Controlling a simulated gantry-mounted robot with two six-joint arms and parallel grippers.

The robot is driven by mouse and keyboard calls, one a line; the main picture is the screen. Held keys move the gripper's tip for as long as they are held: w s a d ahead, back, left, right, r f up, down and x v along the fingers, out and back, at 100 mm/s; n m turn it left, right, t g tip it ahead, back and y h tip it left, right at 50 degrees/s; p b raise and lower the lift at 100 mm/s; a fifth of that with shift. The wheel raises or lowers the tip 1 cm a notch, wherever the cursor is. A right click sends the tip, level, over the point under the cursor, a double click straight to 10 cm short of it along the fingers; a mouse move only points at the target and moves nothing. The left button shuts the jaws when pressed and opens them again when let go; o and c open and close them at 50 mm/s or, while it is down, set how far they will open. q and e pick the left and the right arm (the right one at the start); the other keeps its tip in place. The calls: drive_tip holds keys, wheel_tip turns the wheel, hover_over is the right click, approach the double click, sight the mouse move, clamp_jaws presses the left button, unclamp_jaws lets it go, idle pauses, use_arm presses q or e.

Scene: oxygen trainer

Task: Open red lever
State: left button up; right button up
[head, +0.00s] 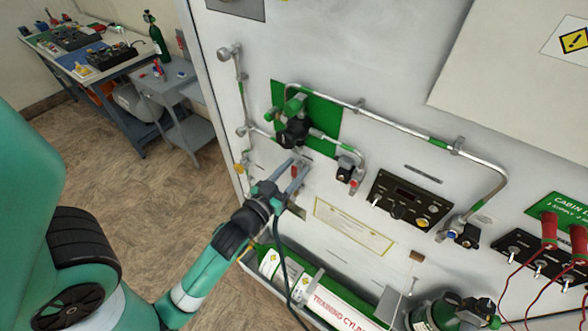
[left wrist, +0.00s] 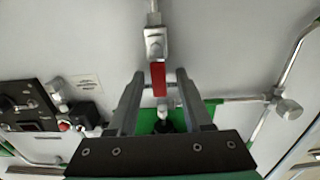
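The red lever (left wrist: 158,78) hangs from a silver valve fitting (left wrist: 155,44) in the left wrist view. My left gripper (left wrist: 160,76) is open, with one finger on each side of the lever. A gap shows on both sides, so the fingers appear not to touch it. In the head view my left gripper (head: 293,167) reaches up to the white panel, below the green plate (head: 318,119). A bit of the red lever (head: 294,172) shows between the fingers there. My right gripper is not in view.
Silver pipes (head: 400,127) run across the white panel. A black control box (head: 408,201) sits right of the gripper. A training cylinder (head: 345,305) lies below in a tray. Red plugs (head: 549,228) with wires are at far right. A workbench (head: 95,65) stands at the back left.

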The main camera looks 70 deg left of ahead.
use_arm(q)
drive_tip(key=v, duration=0.2)
drive_tip(key=b+v, duration=0.1)
drive_tip(key=v, duration=0.3)
drive_tip(key=shift+s+d+f+b, duration=0.2)
drive_tip(key=shift+f+b, duration=0.05)
drive_tip(key=shift+b, duration=0.15)
drive_tip(key=shift+r+p+v, duration=0.1)
drive_tip(key=shift+p+v, duration=0.2)
drive_tip(key=shift+v, duration=1)
drive_tip(key=shift+r+p+v, duration=0.15)
drive_tip(key=shift+p+v, duration=0.1)
drive_tip(key=shift+v, duration=1)
